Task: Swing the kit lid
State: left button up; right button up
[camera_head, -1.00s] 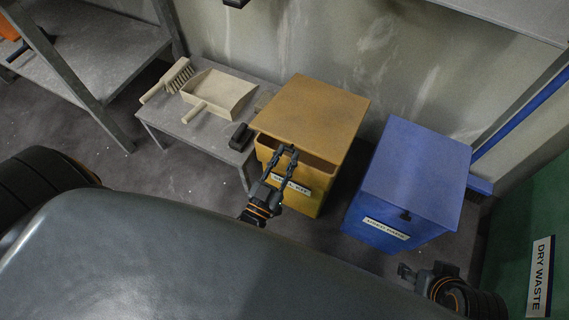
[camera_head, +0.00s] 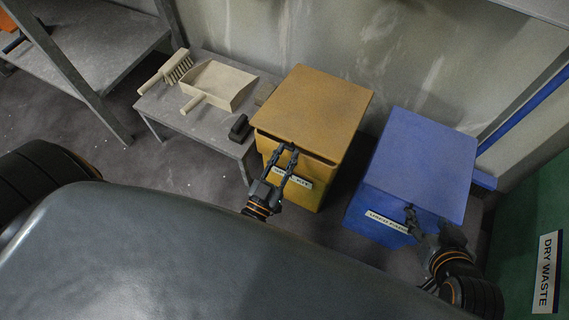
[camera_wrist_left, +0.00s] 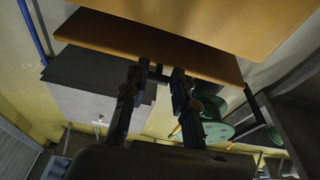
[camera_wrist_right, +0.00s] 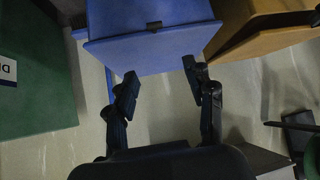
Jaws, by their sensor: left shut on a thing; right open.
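The yellow kit box (camera_head: 285,178) stands by the wall with its flat orange-brown lid (camera_head: 315,108) over the top. A thin dark gap shows under the lid's front edge. My left gripper (camera_head: 288,152) is shut at that edge; in the left wrist view, the fingers (camera_wrist_left: 160,75) meet a small dark bar at the lid (camera_wrist_left: 150,48). The exact grip is partly hidden. My right gripper (camera_head: 415,215) is open and empty in front of the blue box (camera_head: 415,165); it also shows in the right wrist view (camera_wrist_right: 163,82).
A low grey table (camera_head: 165,112) left of the kit box holds a brush (camera_head: 178,68), a dustpan (camera_head: 222,82) and a small dark object (camera_head: 239,128). A green DRY WASTE bin (camera_head: 520,235) stands at right. A narrow floor gap separates the yellow and blue boxes.

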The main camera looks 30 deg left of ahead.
pick_arm(q)
notch_tip(320, 180, down, 3)
jog(key=shift+s+b, duration=0.1)
jog(key=shift+b, duration=1.05)
jog(key=o, duration=1)
pick_arm(e)
jog(key=w+a+r+t+y, duration=0.2)
jog(key=w+a+r+t, duration=0.1)
jog(key=w+r+t, duration=0.3)
notch_tip(320, 180, up, 2)
jog(key=shift+w+r, duration=0.15)
